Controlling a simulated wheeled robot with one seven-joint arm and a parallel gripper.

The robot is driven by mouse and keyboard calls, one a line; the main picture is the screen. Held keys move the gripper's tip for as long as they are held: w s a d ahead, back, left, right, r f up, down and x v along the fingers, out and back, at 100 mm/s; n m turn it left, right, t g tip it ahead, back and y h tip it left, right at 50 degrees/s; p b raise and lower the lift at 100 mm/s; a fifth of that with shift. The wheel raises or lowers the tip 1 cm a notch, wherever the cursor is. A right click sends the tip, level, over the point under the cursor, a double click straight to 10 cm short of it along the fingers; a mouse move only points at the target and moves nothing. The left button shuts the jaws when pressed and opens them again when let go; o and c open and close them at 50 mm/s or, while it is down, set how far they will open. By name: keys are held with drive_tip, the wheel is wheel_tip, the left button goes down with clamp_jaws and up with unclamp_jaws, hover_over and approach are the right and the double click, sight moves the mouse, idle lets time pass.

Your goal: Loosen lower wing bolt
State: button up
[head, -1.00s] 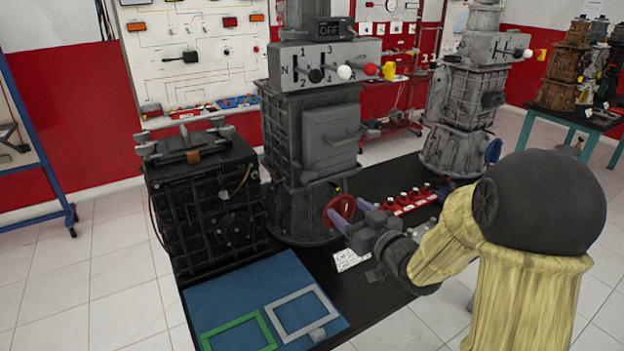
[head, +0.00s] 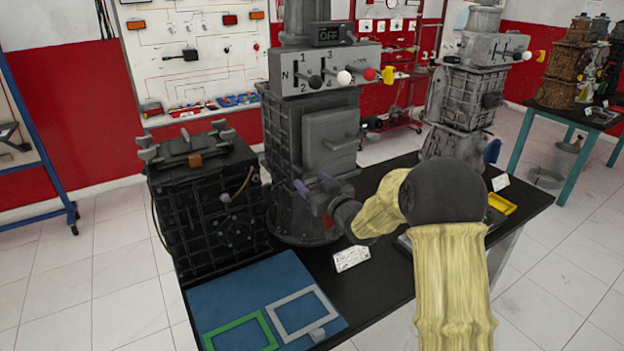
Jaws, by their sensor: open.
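Grey wing-shaped bolts (head: 219,126) stand on top of the black engine block (head: 205,215) at the left, around a dark plate with a brown piece. I cannot tell which of them is the lower wing bolt. My gripper (head: 312,184), with purplish fingers, is open and empty. It shows in front of the lower part of the tall grey engine (head: 285,130), below its square door (head: 330,140), to the right of the black block and apart from the wing bolts. A red wheel (head: 328,221) on the grey engine is mostly hidden by my gripper.
A blue mat (head: 225,290) with green and grey frames lies at the table's front left. A white card (head: 351,258) stands under my arm. A second grey engine (head: 465,105) and a yellow tray (head: 502,204) are at the right.

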drive_tip(key=shift+w+a, duration=0.35)
drive_tip(key=shift+w, duration=0.15)
drive_tip(key=c, duration=1)
